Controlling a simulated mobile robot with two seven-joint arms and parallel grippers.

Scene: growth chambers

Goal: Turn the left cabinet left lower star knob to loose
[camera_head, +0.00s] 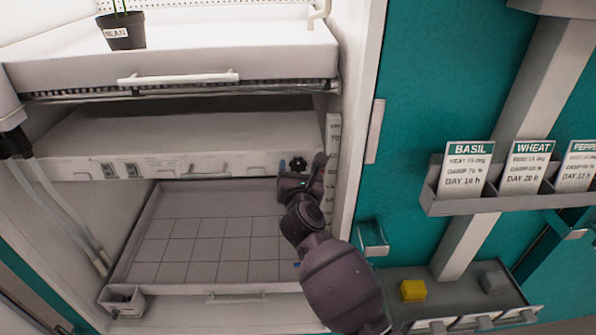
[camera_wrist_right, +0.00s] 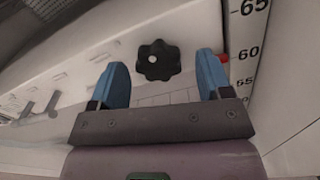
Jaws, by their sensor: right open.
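A black star knob (camera_head: 298,164) sits at the right end of the front face of the middle shelf, in the open white cabinet. In the right wrist view the star knob (camera_wrist_right: 158,60) has rounded lobes and a small white dot left of its centre. My right gripper (camera_head: 291,181) is just below the knob in the head view. Contact with the knob is not visible. My left gripper is not in view.
The middle shelf (camera_head: 190,133) lies between an upper tray (camera_head: 180,75) and a lower gridded tray (camera_head: 195,290). A numbered scale (camera_wrist_right: 247,50) with a red mark stands right of the knob. The cabinet's side wall (camera_head: 362,60) is close on the right. Grey tubes (camera_head: 65,205) hang at left.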

